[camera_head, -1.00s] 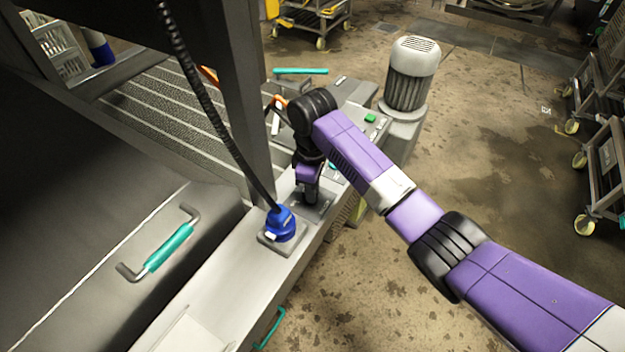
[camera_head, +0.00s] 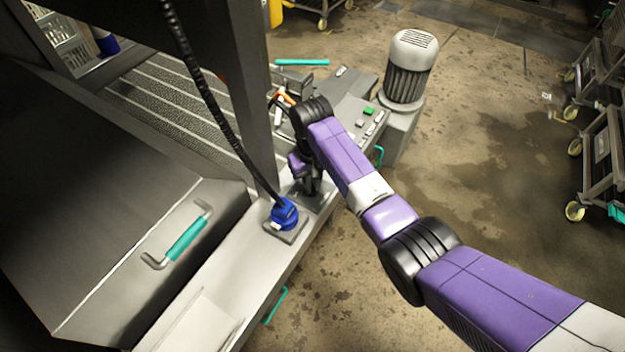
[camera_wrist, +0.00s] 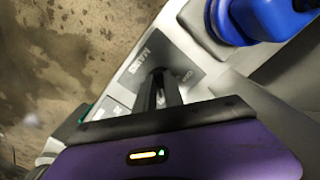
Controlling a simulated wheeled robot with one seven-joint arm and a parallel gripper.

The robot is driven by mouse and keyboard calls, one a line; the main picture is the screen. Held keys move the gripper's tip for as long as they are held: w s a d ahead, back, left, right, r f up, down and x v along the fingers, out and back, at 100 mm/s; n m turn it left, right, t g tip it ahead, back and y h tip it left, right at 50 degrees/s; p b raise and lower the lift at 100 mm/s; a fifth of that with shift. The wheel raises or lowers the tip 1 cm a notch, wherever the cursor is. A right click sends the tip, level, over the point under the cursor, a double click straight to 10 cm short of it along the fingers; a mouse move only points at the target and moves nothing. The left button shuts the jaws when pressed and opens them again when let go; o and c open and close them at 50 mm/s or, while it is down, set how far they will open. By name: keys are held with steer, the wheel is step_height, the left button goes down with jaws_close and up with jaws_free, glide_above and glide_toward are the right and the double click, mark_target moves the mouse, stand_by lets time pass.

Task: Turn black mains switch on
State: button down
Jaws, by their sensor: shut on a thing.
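The black mains switch is mostly hidden by my gripper; its dark grey plate, marked with white letters that look like "MAINS", shows in the wrist view (camera_wrist: 183,62) and in the head view (camera_head: 318,203). My gripper (camera_wrist: 163,80) points down at the middle of this plate and is shut on the switch, whose knob shows only as a dark shape between the fingertips. In the head view my gripper (camera_head: 313,186) stands over the plate at the end of my purple arm. I cannot read the switch's setting.
A blue plug (camera_head: 284,213) with a black coiled cable sits on the ledge close beside the switch plate; it is large in the wrist view (camera_wrist: 250,18). A turquoise-handled lid (camera_head: 140,235) lies left. A grey motor (camera_head: 408,70) and a green button (camera_head: 368,110) are beyond.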

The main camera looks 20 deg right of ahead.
steer(key=shift+m, duration=0.8)
steer(key=shift+a, duration=0.1)
steer(key=c, duration=1.4)
jaws_free()
steer(key=shift+c, duration=0.2)
steer(key=shift+r, duration=0.1)
steer(key=shift+r, duration=3.85)
